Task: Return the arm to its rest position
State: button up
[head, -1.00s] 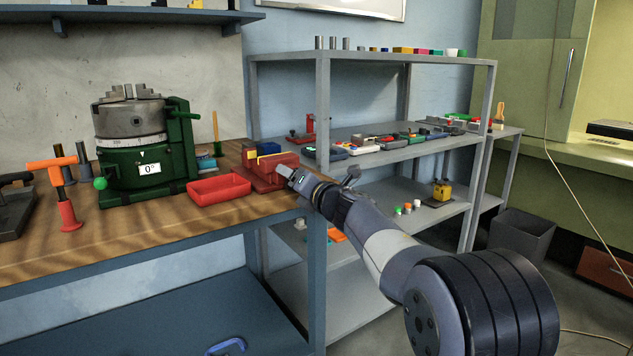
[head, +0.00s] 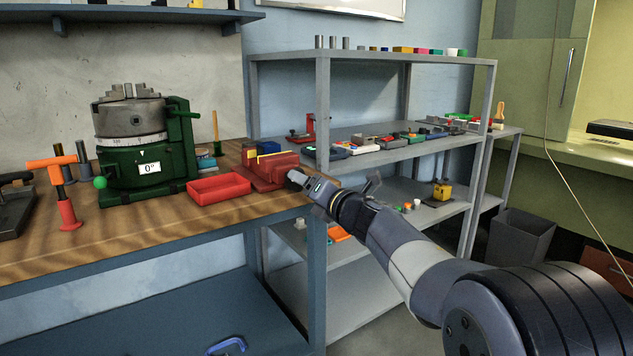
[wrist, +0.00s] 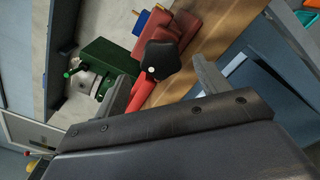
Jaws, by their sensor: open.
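My gripper (head: 294,180) is at the right end of the wooden workbench in the head view, close in front of the red vise (head: 266,171). Its fingers are apart in the wrist view (wrist: 165,84), with nothing held between them. A dark star-shaped knob (wrist: 160,62) shows beyond the fingers, in front of the red vise (wrist: 182,27). My arm reaches in from the lower right of the head view. I cannot tell from these views whether the gripper touches the vise.
A red tray (head: 219,188) lies left of the vise. The green rotary chuck (head: 140,150) and an orange-red T-handled tool (head: 62,190) stand further left. A grey shelf rack (head: 384,154) with several small parts stands behind my arm. A dark bin (head: 520,238) is at right.

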aim_at(297, 191)
jog(key=x, duration=0.6)
jog(key=shift+w+a+p, duration=0.15)
jog(key=shift+w+p, duration=0.05)
jog(key=shift+p, duration=0.1)
jog(key=shift+s+m, duration=0.1)
jog(key=shift+m, duration=0.6)
jog(key=shift+f, duration=0.1)
